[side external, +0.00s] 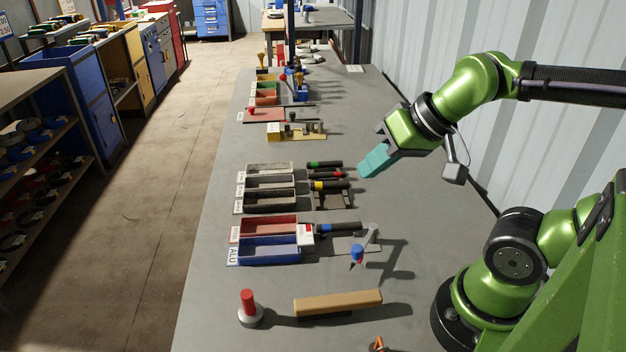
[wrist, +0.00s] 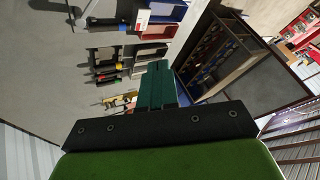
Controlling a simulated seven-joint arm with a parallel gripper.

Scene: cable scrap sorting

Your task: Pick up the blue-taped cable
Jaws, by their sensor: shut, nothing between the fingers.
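The blue-taped cable (side external: 338,227) is a short dark piece with a blue band. It lies beside the red bin's right end, apart from the other cables. It also shows in the wrist view (wrist: 104,23) at the upper left. Three similar dark cables lie further back: green-taped (side external: 325,164), red-taped (side external: 327,174) and yellow-taped (side external: 330,185). My gripper (side external: 373,163) has teal fingers, shut and empty. It is above the bench, to the right of the green-taped cable in the side view and well apart from the blue-taped one. Its fingers also show in the wrist view (wrist: 155,85).
Several open bins stand left of the cables, including a red bin (side external: 268,227) and a blue bin (side external: 268,250) labelled ALU. A blue-headed tool (side external: 357,254) and a tan bar (side external: 338,303) are nearer the camera. The bench right of the cables is mostly clear.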

